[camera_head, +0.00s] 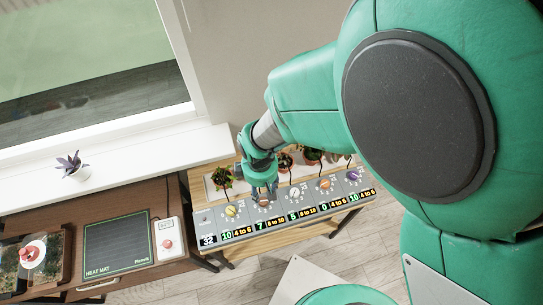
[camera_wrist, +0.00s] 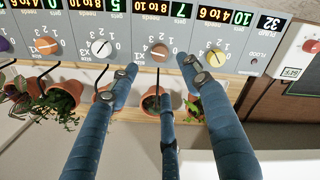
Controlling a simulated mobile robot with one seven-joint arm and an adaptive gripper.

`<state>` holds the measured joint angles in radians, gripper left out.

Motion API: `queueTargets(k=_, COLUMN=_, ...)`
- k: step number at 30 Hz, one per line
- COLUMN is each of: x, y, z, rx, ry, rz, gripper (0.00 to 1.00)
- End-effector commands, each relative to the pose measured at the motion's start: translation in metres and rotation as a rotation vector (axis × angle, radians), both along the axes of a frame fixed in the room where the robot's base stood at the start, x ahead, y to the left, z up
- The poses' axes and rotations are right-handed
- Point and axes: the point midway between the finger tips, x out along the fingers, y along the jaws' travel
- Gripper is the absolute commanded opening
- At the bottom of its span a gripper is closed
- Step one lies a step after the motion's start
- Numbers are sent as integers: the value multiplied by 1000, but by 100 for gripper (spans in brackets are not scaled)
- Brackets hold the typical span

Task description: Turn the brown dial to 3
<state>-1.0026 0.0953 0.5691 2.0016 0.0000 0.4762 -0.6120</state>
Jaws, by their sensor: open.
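A grey dial panel (camera_head: 278,213) runs along the front of a wooden stand, with several coloured dials. A brown-orange dial (camera_wrist: 158,51) sits between the yellow and white dials; its pointer setting is too small to read surely. Its display (camera_wrist: 180,10) reads 7, beside "8 to 10". A similar brown-orange dial (camera_wrist: 46,46) lies beyond the white one; I cannot tell for sure which is the brown one. My gripper (camera_wrist: 158,72) is open and empty, its outer fingertips on either side of the first dial's near edge. In the head view my gripper (camera_head: 263,186) partly hides that dial.
The yellow dial (camera_wrist: 188,60) and white dial (camera_wrist: 101,47) are close beside my fingertips. Potted plants (camera_head: 284,161) stand behind the panel.

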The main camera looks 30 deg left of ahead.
Motion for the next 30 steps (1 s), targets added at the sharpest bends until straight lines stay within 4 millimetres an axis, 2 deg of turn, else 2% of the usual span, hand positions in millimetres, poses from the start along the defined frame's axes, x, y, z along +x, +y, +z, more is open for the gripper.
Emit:
queueTargets(k=9, x=0, y=0, z=-53, rx=-1, ry=1, rz=0, gripper=48)
queueTargets(k=18, x=0, y=0, z=-95, rx=-1, ry=1, rz=0, gripper=48)
queueTargets(k=24, x=0, y=0, z=-107, rx=1, ry=-1, rz=0, gripper=48)
queueTargets(k=30, x=0, y=1, z=-110, rx=1, ry=-1, rz=0, gripper=48)
